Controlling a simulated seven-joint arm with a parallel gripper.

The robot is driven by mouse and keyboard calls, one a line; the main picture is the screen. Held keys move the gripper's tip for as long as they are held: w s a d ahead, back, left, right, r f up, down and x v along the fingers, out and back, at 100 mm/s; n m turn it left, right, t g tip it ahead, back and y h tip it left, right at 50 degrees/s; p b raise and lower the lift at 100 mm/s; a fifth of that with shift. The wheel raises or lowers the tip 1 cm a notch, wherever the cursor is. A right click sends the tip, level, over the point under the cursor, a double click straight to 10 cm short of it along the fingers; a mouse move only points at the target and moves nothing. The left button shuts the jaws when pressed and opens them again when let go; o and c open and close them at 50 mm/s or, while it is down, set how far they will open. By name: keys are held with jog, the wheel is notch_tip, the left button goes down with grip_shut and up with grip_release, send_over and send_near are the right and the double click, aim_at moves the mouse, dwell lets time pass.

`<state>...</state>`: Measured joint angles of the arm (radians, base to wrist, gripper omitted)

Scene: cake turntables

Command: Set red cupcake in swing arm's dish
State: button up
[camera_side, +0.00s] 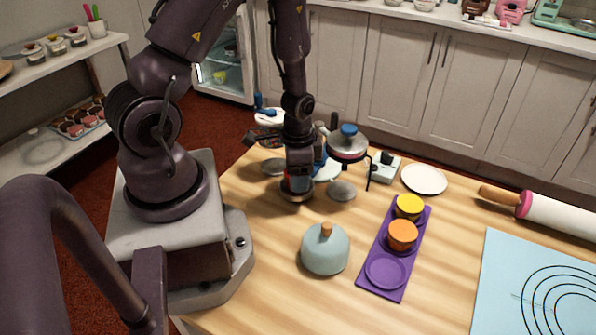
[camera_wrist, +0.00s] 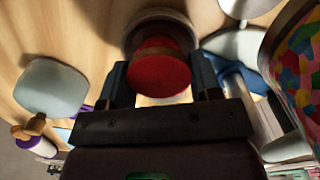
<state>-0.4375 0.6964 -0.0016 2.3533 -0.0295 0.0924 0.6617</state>
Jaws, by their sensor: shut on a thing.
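The red cupcake (camera_wrist: 160,72) sits between the two fingers of my gripper (camera_side: 297,182), which is shut on it. In the side view only a little red shows, low between the fingers. A round, brownish dish (camera_side: 298,196) lies right under the cupcake, and its rim (camera_wrist: 135,28) shows beyond the cupcake in the wrist view. I cannot tell whether the cupcake touches the dish floor. The swing arm that bears the dish is mostly hidden behind my gripper.
Grey round dishes (camera_side: 341,190) and a blue-knobbed pot-like part (camera_side: 348,143) stand close by. A purple tray (camera_side: 386,271) holds yellow (camera_side: 409,206) and orange (camera_side: 402,235) cupcakes; its front round place is empty. A pale blue dome (camera_side: 325,251) stands in front.

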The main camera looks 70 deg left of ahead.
jog(key=o, duration=0.9)
notch_tip(320, 180, up, 12)
jog(key=s+d+r+t, duration=0.1)
jog(key=d+r+t, duration=0.1)
jog(key=r, duration=0.4)
jog(key=s+d+r+n+t, duration=0.1)
jog(key=s+d+r, duration=0.1)
jog(key=d+r, duration=0.3)
jog(key=s+d+r+n+t, duration=0.1)
jog(key=d+r, duration=0.3)
jog(key=r, duration=0.4)
jog(key=shift+s+d+r+t, duration=0.15)
jog(key=shift+s+r+t, duration=0.2)
jog(key=shift+t, duration=0.45)
